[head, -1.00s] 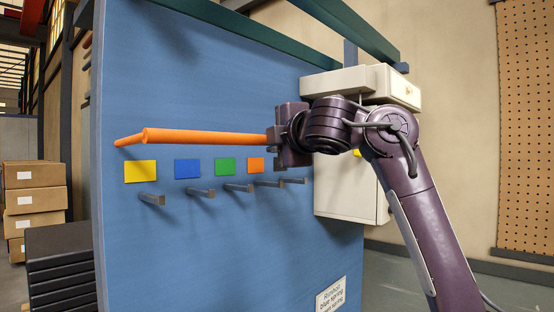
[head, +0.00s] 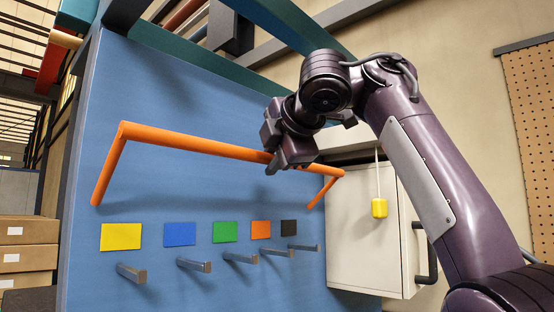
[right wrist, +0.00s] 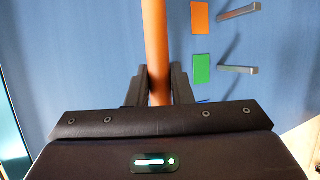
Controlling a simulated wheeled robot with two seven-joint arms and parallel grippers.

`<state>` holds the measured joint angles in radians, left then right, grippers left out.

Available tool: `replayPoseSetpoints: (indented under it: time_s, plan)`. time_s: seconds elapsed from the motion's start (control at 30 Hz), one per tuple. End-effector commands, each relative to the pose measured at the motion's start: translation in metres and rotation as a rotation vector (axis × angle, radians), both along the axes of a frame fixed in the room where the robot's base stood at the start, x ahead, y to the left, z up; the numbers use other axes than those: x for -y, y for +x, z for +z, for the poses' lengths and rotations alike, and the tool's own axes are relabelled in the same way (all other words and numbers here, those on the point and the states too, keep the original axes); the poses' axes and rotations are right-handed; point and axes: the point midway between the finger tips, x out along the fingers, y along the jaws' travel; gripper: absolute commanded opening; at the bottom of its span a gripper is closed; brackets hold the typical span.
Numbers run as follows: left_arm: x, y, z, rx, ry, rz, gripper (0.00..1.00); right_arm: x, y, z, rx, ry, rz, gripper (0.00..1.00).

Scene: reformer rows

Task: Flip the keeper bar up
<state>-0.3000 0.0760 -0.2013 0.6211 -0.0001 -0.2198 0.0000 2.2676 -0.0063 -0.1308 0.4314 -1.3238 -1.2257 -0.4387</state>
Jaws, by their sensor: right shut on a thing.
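The orange keeper bar (head: 190,142) is a long rod with a bent arm at each end, both reaching down to the blue panel. It now stands above the row of coloured labels and pegs. My right gripper (head: 283,163) is shut on the bar, right of its middle. In the right wrist view the bar (right wrist: 155,45) runs between the two fingers of my right gripper (right wrist: 160,88). My left gripper is not in view.
The blue panel (head: 200,100) carries several coloured labels, such as the yellow one (head: 121,237), with grey pegs (head: 132,273) below. A pale cabinet (head: 365,240) with a hanging yellow tag (head: 379,208) stands at right. Cardboard boxes (head: 25,232) are at left.

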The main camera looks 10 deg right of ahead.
Motion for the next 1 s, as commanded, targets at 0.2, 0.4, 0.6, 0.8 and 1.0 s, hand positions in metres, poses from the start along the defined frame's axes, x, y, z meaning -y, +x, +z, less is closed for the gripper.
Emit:
replayPoseSetpoints:
  time_s: [0.2, 0.4, 0.6, 0.8, 1.0]
  plan:
    - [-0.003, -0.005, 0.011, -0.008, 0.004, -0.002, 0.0, -0.005, 0.008, 0.004, -0.051, -0.037, 0.001, 0.0]
    - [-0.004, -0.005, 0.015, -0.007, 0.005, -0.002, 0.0, -0.006, 0.012, 0.005, -0.07, -0.051, 0.003, 0.0]
    - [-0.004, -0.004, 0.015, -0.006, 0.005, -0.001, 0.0, -0.007, 0.013, 0.006, -0.073, -0.054, 0.003, 0.0]
    - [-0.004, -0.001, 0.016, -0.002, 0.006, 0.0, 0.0, -0.006, 0.013, 0.007, -0.071, -0.052, 0.003, 0.0]
    - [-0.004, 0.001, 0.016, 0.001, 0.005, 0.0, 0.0, -0.006, 0.012, 0.007, -0.07, -0.051, 0.003, 0.35]
